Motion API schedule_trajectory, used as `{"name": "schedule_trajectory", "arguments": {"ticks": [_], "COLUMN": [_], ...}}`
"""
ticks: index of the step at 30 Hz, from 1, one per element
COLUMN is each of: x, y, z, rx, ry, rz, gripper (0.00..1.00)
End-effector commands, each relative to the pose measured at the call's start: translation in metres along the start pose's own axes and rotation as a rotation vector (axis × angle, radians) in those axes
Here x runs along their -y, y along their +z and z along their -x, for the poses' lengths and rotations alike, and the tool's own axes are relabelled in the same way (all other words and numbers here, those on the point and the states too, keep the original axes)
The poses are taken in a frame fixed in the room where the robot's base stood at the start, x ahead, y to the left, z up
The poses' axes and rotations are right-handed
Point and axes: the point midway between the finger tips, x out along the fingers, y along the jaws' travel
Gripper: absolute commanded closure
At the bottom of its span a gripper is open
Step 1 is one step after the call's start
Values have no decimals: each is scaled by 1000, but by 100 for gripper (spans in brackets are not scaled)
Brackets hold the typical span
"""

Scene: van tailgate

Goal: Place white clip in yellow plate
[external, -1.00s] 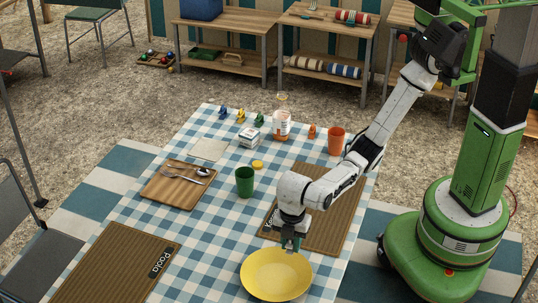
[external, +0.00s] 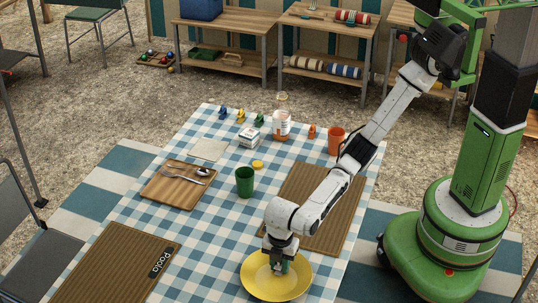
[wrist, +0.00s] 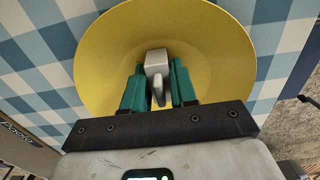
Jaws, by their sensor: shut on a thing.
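The yellow plate (external: 252,284) lies on the checked tablecloth at the near end of the table. It also fills much of the wrist view (wrist: 220,50). My gripper (external: 279,268) is over the plate, pointing down. In the wrist view my gripper (wrist: 158,82) has its green fingers on either side of the white clip (wrist: 156,62) and is shut on it. The clip is seen against the plate's inside. I cannot tell whether the clip touches the plate. In the external view the clip is hidden by the gripper.
A green cup (external: 245,182) stands beyond the plate. Striped brown mats (external: 318,200) lie on the table, one under my arm. A wooden board (external: 165,190) with cutlery is at left. An orange cup (external: 336,141), a jar (external: 281,125) and several small coloured clips stand farther back.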

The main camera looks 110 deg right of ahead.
Motion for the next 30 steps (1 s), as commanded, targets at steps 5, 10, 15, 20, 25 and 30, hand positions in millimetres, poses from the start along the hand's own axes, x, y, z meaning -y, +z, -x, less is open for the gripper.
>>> {"name": "schedule_trajectory", "arguments": {"ticks": [5,10,15,20,25,30], "x": [0,0,0,0,0,0], "y": [0,0,0,0,-1,-1], "z": [-2,-2,-2,1,21,56], "rx": [0,0,0,-1,-5,-5], "ry": [0,0,0,0,0,1], "rz": [0,0,0,0,0,1], "gripper": [67,51,48,48,48,48]}}
